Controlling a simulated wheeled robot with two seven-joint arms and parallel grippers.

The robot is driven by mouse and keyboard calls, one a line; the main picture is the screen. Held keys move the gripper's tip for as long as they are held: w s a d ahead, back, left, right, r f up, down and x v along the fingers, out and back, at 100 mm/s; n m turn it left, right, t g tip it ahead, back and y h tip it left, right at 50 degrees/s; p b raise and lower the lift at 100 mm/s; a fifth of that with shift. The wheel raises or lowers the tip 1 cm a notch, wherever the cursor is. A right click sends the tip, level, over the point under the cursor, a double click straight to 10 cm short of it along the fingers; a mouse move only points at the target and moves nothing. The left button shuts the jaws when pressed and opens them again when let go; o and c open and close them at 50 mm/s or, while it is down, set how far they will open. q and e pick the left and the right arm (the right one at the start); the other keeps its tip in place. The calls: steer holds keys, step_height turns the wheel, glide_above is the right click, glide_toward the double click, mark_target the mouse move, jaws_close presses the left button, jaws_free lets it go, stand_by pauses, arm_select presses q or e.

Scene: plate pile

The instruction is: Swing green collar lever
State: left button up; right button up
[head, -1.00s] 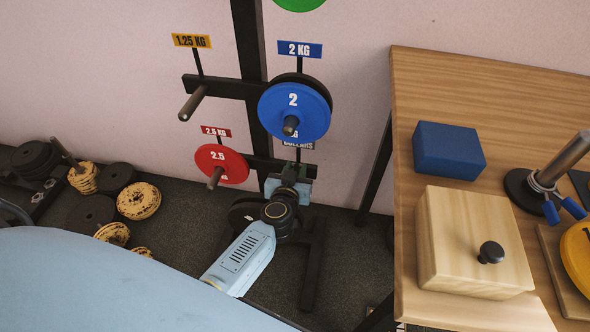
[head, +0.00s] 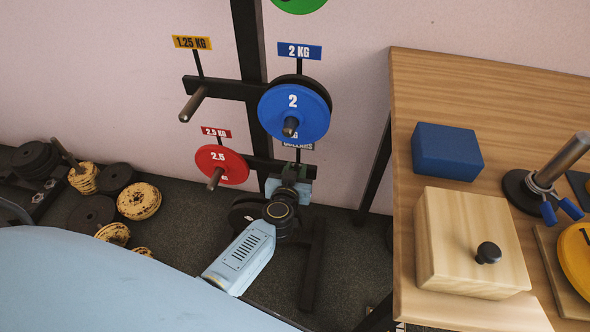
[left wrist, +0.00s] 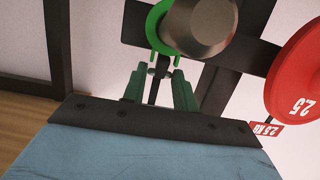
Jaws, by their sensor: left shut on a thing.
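The green collar (left wrist: 153,28) is a bright green ring around the end of a grey peg (left wrist: 203,22) in the left wrist view. My left gripper (left wrist: 159,74) reaches up to it from below. Its two dark green fingers stand close on either side of a thin dark lever (left wrist: 154,86) under the ring, and it is shut on this lever. How firmly the fingers touch it is hard to see. In the head view my left gripper (head: 290,172) is low on the rack, and the collar is hidden behind it. My right gripper is not in view.
A red 2.5 plate (head: 218,160) hangs just left of my gripper, and a blue 2 plate (head: 287,110) hangs above it. A wooden table (head: 450,85) stands at the right. Loose plates (head: 138,201) lie on the floor at left.

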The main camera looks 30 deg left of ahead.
arm_select(q)
steer(key=shift+w+f, duration=0.2)
steer(key=shift+f, duration=0.3)
stand_by(0.8)
steer(key=shift+f, duration=0.45)
steer(key=shift+c, duration=0.3)
stand_by(0.5)
steer(key=o, duration=0.7)
steer(key=shift+w+r, duration=0.1)
steer(key=shift+o, duration=0.2)
